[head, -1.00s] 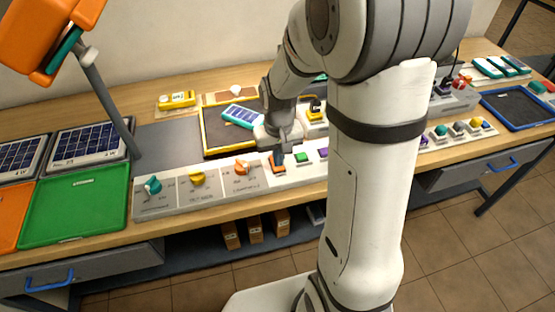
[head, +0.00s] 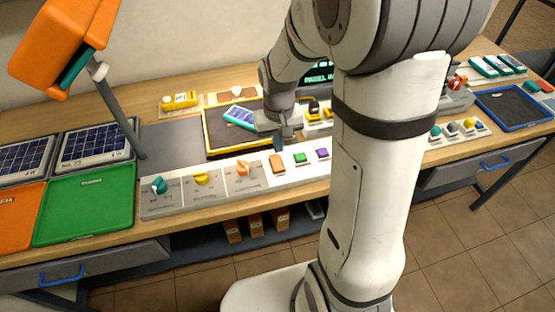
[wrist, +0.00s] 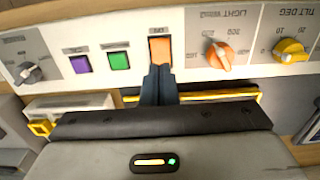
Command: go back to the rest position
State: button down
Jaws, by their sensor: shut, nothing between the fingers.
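My gripper (head: 278,146) is shut and empty. It hangs above the front control panel (head: 215,195), just behind the orange button (head: 277,164) as seen in the head view. In the wrist view the closed fingers (wrist: 158,75) point at the lower edge of the orange button (wrist: 160,50); I cannot tell the exact gap there, but the head view shows the button uncovered. My arm stands bent over the bench and hides part of the bench's middle.
A green button (head: 300,158), a purple button (head: 323,153) and a yellow knob (head: 202,178) line the panel. A yellow-rimmed tray (head: 206,135) holding a blue device (head: 240,116) lies behind. An orange lamp head (head: 62,45) overhangs at left. A green tray (head: 85,210) lies front left.

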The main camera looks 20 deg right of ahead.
jog(key=shift+r, duration=0.1)
jog(key=s+r+t, duration=0.3)
jog(key=s+r, duration=0.9)
jog(key=s, duration=0.2)
jog(key=shift+s+d, duration=0.2)
jog(key=shift+r, duration=0.1)
dwell(0.4)
